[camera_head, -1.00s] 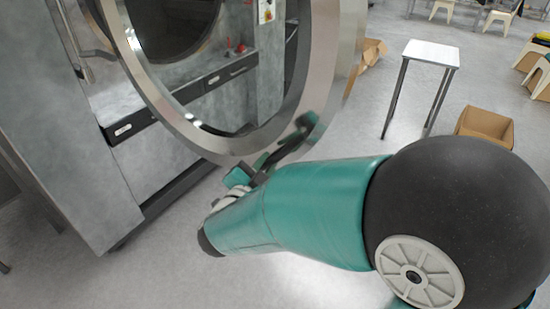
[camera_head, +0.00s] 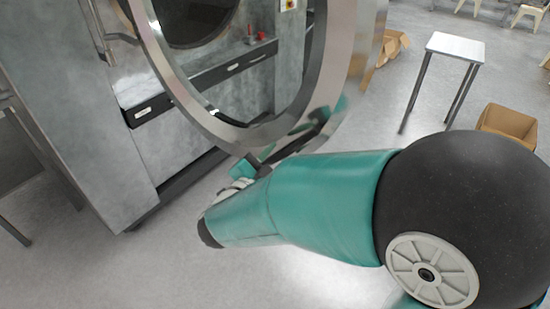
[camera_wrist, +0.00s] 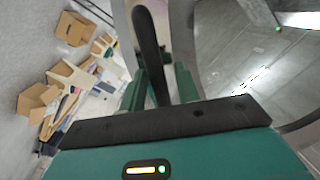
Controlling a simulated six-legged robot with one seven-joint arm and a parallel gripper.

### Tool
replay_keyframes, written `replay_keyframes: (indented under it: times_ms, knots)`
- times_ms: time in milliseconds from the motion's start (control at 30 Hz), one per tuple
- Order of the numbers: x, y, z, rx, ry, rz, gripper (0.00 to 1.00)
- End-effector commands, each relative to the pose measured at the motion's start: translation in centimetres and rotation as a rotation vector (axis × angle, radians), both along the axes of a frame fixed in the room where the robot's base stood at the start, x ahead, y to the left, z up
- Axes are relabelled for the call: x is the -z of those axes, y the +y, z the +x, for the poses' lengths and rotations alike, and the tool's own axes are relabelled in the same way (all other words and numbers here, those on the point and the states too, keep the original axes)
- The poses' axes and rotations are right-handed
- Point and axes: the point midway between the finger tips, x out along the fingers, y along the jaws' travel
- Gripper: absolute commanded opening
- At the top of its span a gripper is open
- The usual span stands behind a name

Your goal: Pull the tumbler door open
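The tumbler door (camera_head: 185,95) is a large round steel ring with a glass middle. It stands swung away from the grey washer body (camera_head: 100,145), with the dark drum opening (camera_head: 195,15) visible behind it. My gripper (camera_head: 252,166) is at the door's lower rim, partly hidden by my teal arm. In the wrist view, the two teal fingers of my gripper (camera_wrist: 160,88) stand on either side of the black door handle (camera_wrist: 148,40) and appear closed around it. The door ring also shows beside the handle in the wrist view (camera_wrist: 183,35).
A small white table (camera_head: 455,47) stands at the right. Cardboard boxes lie on the floor, one near the table (camera_head: 508,125) and one behind the door (camera_head: 393,45). Pale stools are at the far right. The floor in front of the washer is clear.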

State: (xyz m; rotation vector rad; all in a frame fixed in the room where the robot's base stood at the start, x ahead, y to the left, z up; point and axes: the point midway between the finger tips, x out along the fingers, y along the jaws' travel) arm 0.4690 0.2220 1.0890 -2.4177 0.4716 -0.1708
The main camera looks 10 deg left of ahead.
Motion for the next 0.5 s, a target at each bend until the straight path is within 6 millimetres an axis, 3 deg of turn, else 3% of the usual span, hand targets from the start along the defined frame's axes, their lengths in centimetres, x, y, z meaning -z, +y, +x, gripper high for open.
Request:
replay_keyframes:
  times_ms: [333, 500]
  knots:
    - [0.1, 0.1, -0.3, -0.001, 0.002, 0.0, 0.37]
    - [0.1, 0.9, -2.0, -0.004, 0.002, 0.0, 0.37]
